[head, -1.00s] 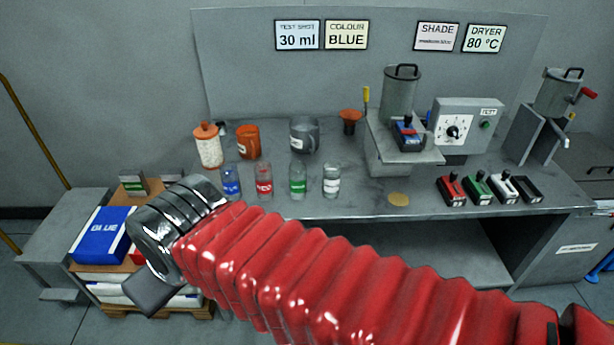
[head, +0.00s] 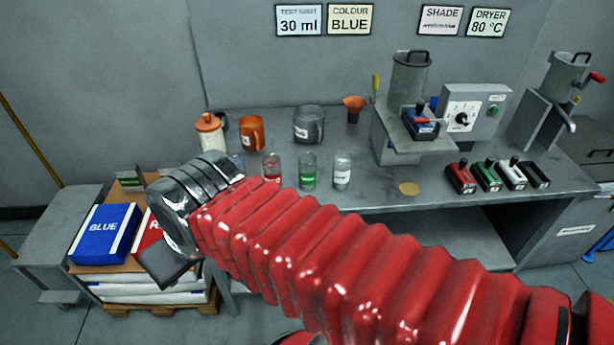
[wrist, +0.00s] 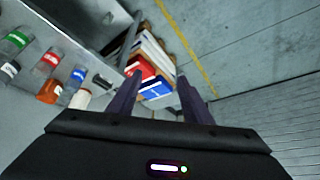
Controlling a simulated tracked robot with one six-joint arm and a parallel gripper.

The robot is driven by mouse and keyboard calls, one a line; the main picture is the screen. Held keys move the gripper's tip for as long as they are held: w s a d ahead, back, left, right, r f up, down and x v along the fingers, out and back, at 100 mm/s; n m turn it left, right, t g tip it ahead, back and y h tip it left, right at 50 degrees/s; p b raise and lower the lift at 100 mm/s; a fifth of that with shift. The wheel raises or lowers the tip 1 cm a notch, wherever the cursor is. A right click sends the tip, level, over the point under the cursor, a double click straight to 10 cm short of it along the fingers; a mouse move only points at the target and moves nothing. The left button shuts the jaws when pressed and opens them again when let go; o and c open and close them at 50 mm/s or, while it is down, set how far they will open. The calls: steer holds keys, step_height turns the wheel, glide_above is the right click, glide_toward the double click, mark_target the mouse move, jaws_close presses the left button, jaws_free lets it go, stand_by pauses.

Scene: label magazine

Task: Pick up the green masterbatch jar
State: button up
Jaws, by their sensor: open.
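The green masterbatch jar (head: 308,171) is a small clear jar with a green label. It stands upright on the grey bench between a red-labelled jar (head: 271,168) and a white-labelled jar (head: 342,170). In the wrist view the green jar (wrist: 15,42) is at the far left edge. My gripper (wrist: 157,100) is open and empty, its two dark fingers apart, pointing past the bench end towards the stacked bags. In the head view my gripper is left of the jars and in front of the bench, mostly hidden behind my wrist. The blue-labelled jar (wrist: 78,75) shows in the wrist view.
Behind the jars stand a white canister with an orange lid (head: 209,136), an orange jug (head: 251,133) and a grey jug (head: 308,125). A dosing unit (head: 408,135) and several coloured blocks (head: 487,175) are to the right. A pallet with bags (head: 104,233) is at left.

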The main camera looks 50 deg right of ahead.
steer(key=shift+o, duration=0.7)
steer(key=shift+w+d+f+m, duration=0.15)
steer(key=shift+d+f+m, duration=0.15)
steer(key=shift+f+m, duration=0.1)
steer(key=o, duration=0.3)
steer(key=f+m, duration=0.1)
steer(key=w+d+f+m+g+y, duration=0.1)
steer(key=m, duration=0.1)
steer(key=w+d+m+y, duration=0.1)
steer(key=m, duration=0.1)
steer(key=shift+f, duration=0.4)
steer(key=w+d+f+m+y, duration=0.2)
steer(key=w+d+m, duration=0.15)
steer(key=m, duration=0.25)
steer(key=m+t+h, duration=0.8)
steer(key=m+t, duration=0.1)
steer(key=m, duration=1.8)
glide_toward(313, 164)
steer(key=shift+s+r, duration=0.1)
steer(key=shift+s, duration=0.35)
steer(key=shift+x, duration=4.35)
